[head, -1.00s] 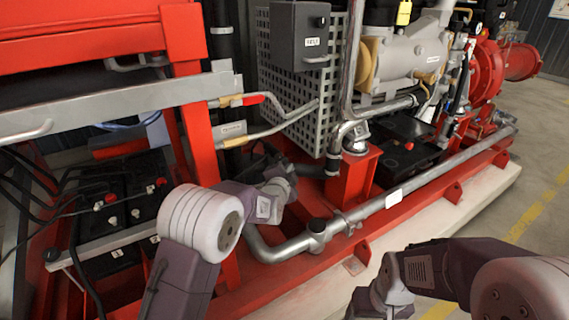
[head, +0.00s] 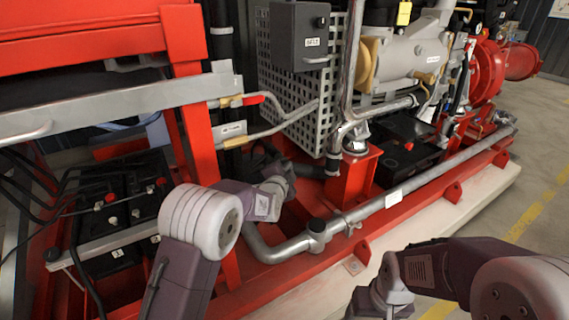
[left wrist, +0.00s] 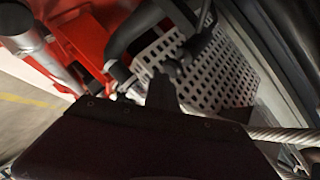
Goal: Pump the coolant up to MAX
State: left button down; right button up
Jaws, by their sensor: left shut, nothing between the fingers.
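My left gripper (head: 262,152) is shut and empty, reaching in low beside the perforated grey guard (head: 297,110), behind the red frame post. Its dark fingers are hard to tell from the dark hoses around them. In the left wrist view, the gripper (left wrist: 165,92) points at the guard (left wrist: 225,75), with a black hose (left wrist: 140,25) close by. Whether it touches anything I cannot tell. My right forearm shows at the bottom right, but its fingers are out of frame. I cannot pick out a coolant level or MAX mark in these views.
A grey box (head: 297,35) hangs on the guard. A long grey pipe (head: 400,193) runs along the red base rail. Batteries with cables (head: 120,205) stand at the left, below a grey crossbar (head: 120,105). Open floor (head: 530,215) lies at the right.

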pick_arm(q)
jog(key=shift+w+a, duration=0.6)
jog(key=shift+w, duration=0.25)
dwell(0.8)
jog(key=shift+s+d, duration=0.4)
jog(key=shift+s, duration=0.2)
jog(key=shift+s+d, duration=0.35)
jog(key=shift+s, duration=0.25)
jog(key=shift+s+d+p, duration=0.2)
jog(key=shift+s+d, duration=0.55)
jog(key=shift+s, duration=0.3)
jog(key=shift+s+d+p, duration=0.15)
jog(key=shift+s+d, duration=0.55)
jog(key=shift+s, duration=0.35)
dwell(1.0)
